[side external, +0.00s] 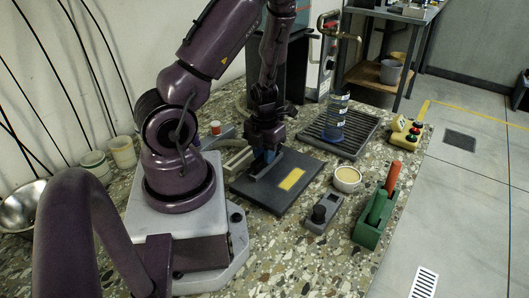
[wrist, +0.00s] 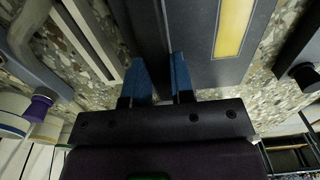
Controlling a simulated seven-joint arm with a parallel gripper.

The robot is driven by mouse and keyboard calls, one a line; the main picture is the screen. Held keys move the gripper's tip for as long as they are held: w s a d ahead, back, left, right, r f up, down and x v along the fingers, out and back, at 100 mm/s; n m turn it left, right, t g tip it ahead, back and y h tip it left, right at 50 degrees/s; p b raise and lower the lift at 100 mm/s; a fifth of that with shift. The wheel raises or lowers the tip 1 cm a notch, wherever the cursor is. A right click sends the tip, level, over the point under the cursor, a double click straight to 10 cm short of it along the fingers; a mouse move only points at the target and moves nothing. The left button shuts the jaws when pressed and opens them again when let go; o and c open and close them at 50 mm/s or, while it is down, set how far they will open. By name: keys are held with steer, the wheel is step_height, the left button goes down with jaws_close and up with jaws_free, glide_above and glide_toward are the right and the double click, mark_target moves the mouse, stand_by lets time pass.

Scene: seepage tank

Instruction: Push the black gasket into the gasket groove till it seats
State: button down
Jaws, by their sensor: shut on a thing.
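A dark flat plate (side external: 296,199) with a yellow strip (side external: 291,179) lies on the speckled bench. It also shows at the top of the wrist view (wrist: 203,70). My gripper (side external: 266,158) points down at the plate's back left part. Its two blue fingers (wrist: 160,78) are shut on a dark strip (wrist: 143,30), which I take to be the black gasket. The strip runs along the plate, away from the fingers, beside the yellow strip. The groove is hard to make out, dark on dark. I cannot tell how deep the gasket sits.
A ribbed black tray (side external: 350,143) with a blue bottle (side external: 334,120) stands behind. Right of the plate are a cream-filled cup (side external: 347,177), a grey block with a black knob (side external: 321,213) and a green holder with handles (side external: 376,217). A light grey channel piece (side external: 237,160) lies left.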

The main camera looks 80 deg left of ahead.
steer(key=shift+f, duration=0.5)
steer(key=c, duration=0.9)
jaws_free()
step_height(320, 180, up, 13)
steer(key=shift+c, duration=0.2)
